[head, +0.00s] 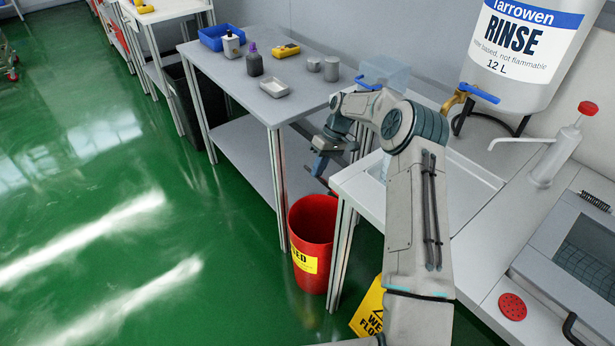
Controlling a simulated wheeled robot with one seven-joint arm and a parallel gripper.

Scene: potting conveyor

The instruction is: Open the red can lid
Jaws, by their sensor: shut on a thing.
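The red can (311,258) stands on the green floor by the table legs, with a yellow label on its front. Its round top shows a darker red inside the rim, so it looks at least partly open. My gripper (319,172) is above the can, between the two tables, pointing down. It is shut on a dark, thin piece at the can's top side, which seems to be the lid; its shape is hard to make out. The fingertips are small and partly hidden by the gripper body.
The white sink bench (472,232) is close on the right. A yellow wet-floor sign (368,311) stands near the can. The floor on the left is clear.

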